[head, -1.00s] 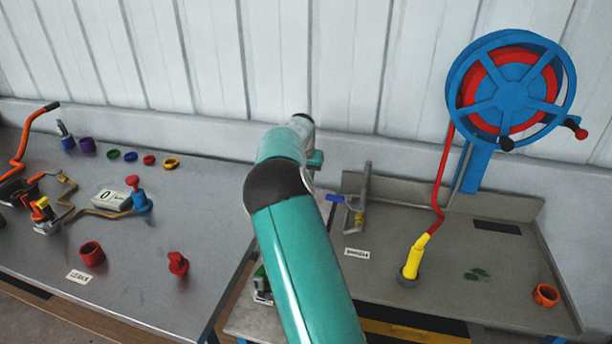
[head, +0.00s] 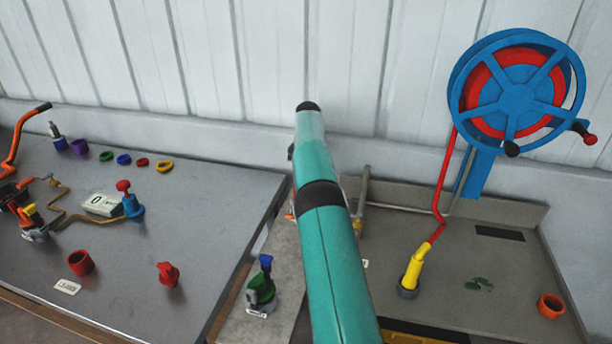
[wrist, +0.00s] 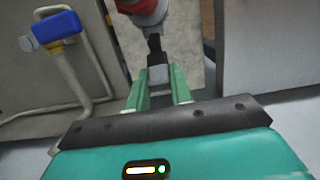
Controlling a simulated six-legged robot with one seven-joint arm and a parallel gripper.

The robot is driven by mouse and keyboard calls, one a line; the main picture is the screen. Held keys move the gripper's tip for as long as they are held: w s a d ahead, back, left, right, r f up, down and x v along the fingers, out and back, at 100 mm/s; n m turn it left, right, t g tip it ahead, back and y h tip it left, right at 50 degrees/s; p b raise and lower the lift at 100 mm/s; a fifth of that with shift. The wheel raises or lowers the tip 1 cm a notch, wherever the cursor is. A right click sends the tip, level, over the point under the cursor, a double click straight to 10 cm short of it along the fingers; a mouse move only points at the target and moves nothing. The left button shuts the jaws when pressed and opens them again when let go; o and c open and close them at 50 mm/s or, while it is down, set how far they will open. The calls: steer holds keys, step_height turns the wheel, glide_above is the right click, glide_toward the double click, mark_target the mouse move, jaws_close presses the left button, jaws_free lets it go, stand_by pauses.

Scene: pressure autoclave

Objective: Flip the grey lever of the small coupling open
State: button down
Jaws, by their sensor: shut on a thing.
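In the wrist view, the green fingers of my gripper (wrist: 158,88) are shut on the end of a dark grey lever (wrist: 155,48). A light grey block shows between the fingers. The lever runs up to a red and grey coupling (wrist: 142,8), cut off by the top edge of the picture. I cannot tell how far the lever has turned. In the head view, my arm hides the gripper and most of that coupling; only a small orange-red bit shows at the arm's left edge.
A green coupling with a blue lever (head: 262,287) stands on the narrow bench left of my arm. A pipe with a blue handle (wrist: 57,27) is left of my gripper. A hose reel (head: 515,95) stands at right. The left table (head: 215,215) holds several fittings.

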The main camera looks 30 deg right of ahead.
steer(key=shift+w+a, duration=0.25)
steer(key=shift+w, duration=0.15)
steer(key=shift+s+y, duration=0.2)
steer(key=shift+y, duration=0.2)
steer(key=c, duration=1.2)
jaws_free()
steer(key=shift+c, duration=0.2)
steer(key=shift+s+d+f, duration=0.1)
steer(key=shift+d, duration=0.1)
